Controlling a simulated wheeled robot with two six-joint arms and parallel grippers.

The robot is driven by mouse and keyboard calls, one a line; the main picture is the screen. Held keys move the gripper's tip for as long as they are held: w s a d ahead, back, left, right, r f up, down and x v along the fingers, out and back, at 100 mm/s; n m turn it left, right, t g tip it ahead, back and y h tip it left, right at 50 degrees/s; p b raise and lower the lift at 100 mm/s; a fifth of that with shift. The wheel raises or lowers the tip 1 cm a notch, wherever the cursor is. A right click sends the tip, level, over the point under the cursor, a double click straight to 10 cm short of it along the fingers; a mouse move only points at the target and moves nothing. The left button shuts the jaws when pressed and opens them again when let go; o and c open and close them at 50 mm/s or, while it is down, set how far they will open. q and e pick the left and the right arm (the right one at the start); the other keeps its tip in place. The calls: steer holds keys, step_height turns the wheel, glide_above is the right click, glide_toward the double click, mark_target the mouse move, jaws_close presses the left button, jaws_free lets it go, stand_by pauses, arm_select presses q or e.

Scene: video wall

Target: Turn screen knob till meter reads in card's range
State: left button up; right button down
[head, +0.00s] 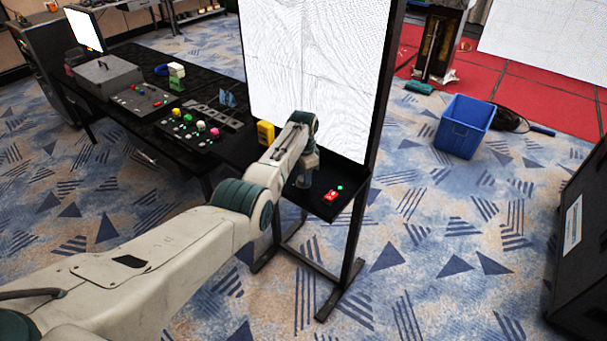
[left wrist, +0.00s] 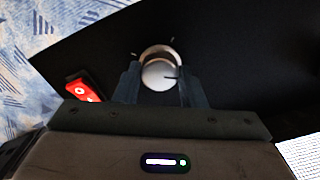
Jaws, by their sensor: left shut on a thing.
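The silver round knob (left wrist: 160,74) sits on a black panel (left wrist: 225,60) in the left wrist view, with a dark mark on its face and short pale ticks around it. My left gripper (left wrist: 158,86) is shut on the knob, one finger on each side. In the head view my left gripper (head: 306,178) reaches down to the black shelf under the large white screen (head: 315,70) and hides the knob. The screen shows faint wavy lines; no meter reading or card range can be made out. My right gripper is not in view.
A red switch (head: 330,196) and a small green light (head: 339,187) are beside my gripper on the shelf. A yellow object (head: 265,133) stands behind my arm. A black table (head: 150,125) with control panels is to the left. A blue bin (head: 464,126) stands on the floor at right.

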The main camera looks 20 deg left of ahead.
arm_select(q)
steer(key=shift+r+m, duration=0.1)
steer(key=shift+m, duration=0.6)
steer(key=o, duration=1)
step_height(320, 180, up, 11)
steer(key=b, duration=0.2)
steer(key=shift+b, duration=0.4)
steer(key=shift+f, duration=0.2)
